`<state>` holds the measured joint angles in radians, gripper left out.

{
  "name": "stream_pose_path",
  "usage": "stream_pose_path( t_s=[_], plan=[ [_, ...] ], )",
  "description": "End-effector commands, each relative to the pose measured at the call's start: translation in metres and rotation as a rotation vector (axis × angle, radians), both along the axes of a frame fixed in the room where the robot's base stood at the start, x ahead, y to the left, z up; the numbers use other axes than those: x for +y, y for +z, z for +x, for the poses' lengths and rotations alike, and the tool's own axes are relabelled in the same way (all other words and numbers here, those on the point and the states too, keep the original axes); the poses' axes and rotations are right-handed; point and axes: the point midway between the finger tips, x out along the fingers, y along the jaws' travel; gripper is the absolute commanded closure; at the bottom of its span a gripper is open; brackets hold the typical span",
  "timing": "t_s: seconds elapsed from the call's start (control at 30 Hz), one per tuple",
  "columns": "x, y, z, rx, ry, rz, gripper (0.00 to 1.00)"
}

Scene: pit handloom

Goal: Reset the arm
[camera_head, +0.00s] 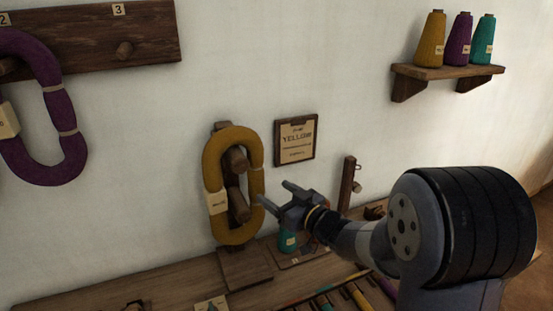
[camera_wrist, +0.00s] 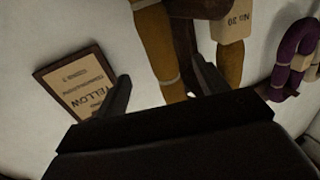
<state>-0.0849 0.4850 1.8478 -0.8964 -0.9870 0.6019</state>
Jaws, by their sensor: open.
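My gripper (camera_head: 275,194) is open in the head view, with its arm reaching in from the right. It is in front of the wall, just right of a yellow yarn hank (camera_head: 255,180). The hank hangs around two pegs on a wooden stand and carries a paper tag. No yarn shows between the fingers, though I cannot tell whether the near finger touches the hank. In the wrist view the gripper's dark body fills the bottom, and the yellow hank (camera_wrist: 158,45) shows upside down beyond it.
A framed YELLOW card (camera_head: 296,140) hangs right of the hank. A purple hank (camera_head: 70,120) hangs on the peg board (camera_head: 90,40) at left. A shelf (camera_head: 450,71) at upper right holds three yarn cones. A teal cone (camera_head: 288,242) stands on the bench (camera_head: 180,285) below my gripper.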

Motion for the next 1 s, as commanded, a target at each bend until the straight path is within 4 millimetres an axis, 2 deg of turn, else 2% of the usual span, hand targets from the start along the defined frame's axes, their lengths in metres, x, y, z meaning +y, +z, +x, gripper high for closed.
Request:
stream_pose_path(
  t_s=[0.37,0.53,0.8,1.0],
  plan=[
    [0.005,0.0,0.004,0.0,0.002,0.0,0.31],
    [0.022,0.0,0.02,-0.001,0.004,0.001,0.31],
    [0.06,0.001,0.057,-0.002,0.004,0.001,0.31],
    [0.078,0.006,0.075,-0.004,0.001,0.003,0.31]
  ],
)
